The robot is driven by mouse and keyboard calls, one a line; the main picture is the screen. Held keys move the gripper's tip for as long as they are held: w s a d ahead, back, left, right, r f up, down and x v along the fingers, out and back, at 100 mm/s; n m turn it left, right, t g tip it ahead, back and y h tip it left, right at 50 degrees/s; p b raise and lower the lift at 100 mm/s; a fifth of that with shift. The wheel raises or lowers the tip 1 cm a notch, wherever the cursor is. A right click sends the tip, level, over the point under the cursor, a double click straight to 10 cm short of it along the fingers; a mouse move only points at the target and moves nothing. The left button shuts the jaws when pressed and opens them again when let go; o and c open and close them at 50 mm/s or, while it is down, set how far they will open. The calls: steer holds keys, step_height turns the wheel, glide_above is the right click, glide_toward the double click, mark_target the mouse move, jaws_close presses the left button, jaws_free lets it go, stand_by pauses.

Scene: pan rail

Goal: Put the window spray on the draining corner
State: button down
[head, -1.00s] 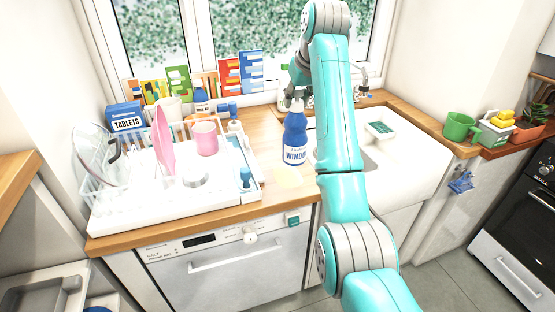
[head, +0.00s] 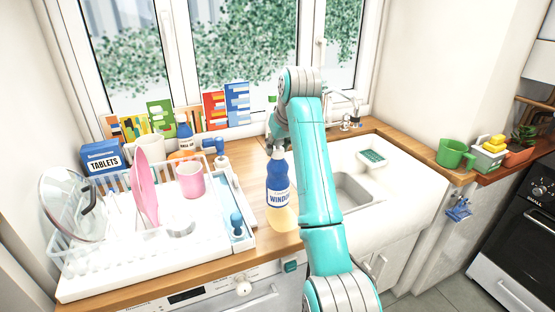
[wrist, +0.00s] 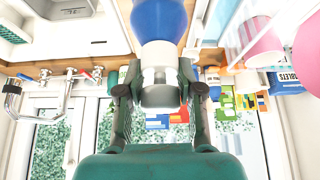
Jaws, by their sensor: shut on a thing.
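The window spray (head: 279,200) is a bottle with a blue upper part, a white label reading WINDOW and a pale yellow lower part. It is upright over the wooden counter, between the draining tray and the sink; I cannot tell if its base touches the wood. My gripper (wrist: 160,92) is shut on its white neck, one finger on each side. The blue body (wrist: 161,18) shows above the neck in the wrist view. In the head view my arm partly hides the gripper. The white draining tray (head: 130,278) with its rack stands left of the bottle.
The tray holds a pink mug (head: 190,180), a pink plate (head: 144,190) and a glass lid (head: 72,205). The white sink (head: 405,195) is right. A tablets box (head: 103,158) and books (head: 225,107) stand behind.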

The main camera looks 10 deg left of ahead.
mark_target(278, 158)
steer(key=shift+f, duration=1.8)
steer(key=c, duration=0.7)
jaws_free()
steer(key=shift+f, duration=0.1)
steer(key=shift+c, duration=0.2)
